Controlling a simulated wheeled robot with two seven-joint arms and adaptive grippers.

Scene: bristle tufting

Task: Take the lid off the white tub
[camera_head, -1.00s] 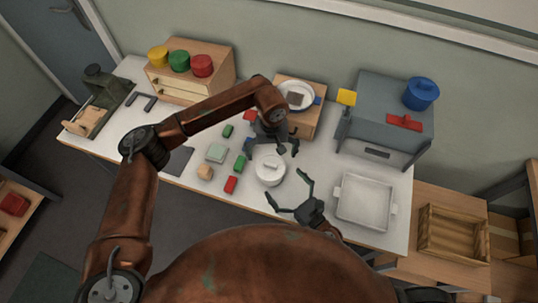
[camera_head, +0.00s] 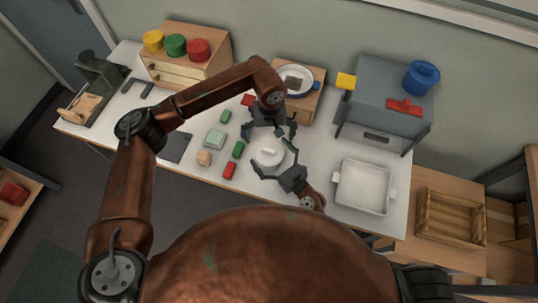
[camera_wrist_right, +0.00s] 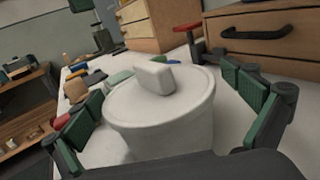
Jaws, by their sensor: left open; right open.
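The white tub (camera_head: 265,163) stands upright on the white table, with its lid (camera_wrist_right: 122,97) on. A block-shaped handle (camera_wrist_right: 153,77) rises from the lid, and the handle is clear of both grippers. My right gripper (camera_head: 273,157) is open, with its green-padded fingers on either side of the tub; in the right wrist view the tub stands between them. I cannot tell whether the fingers touch its wall. My left gripper (camera_head: 270,131) is open and empty, just behind the tub and pointing down. The tub's far side is hidden.
Green and red blocks (camera_head: 229,171) and a pale green box (camera_head: 214,139) lie left of the tub. A white tray (camera_head: 364,187) stands to the right. Behind are a wooden stand with a pan (camera_head: 296,79) and a grey oven (camera_head: 383,107).

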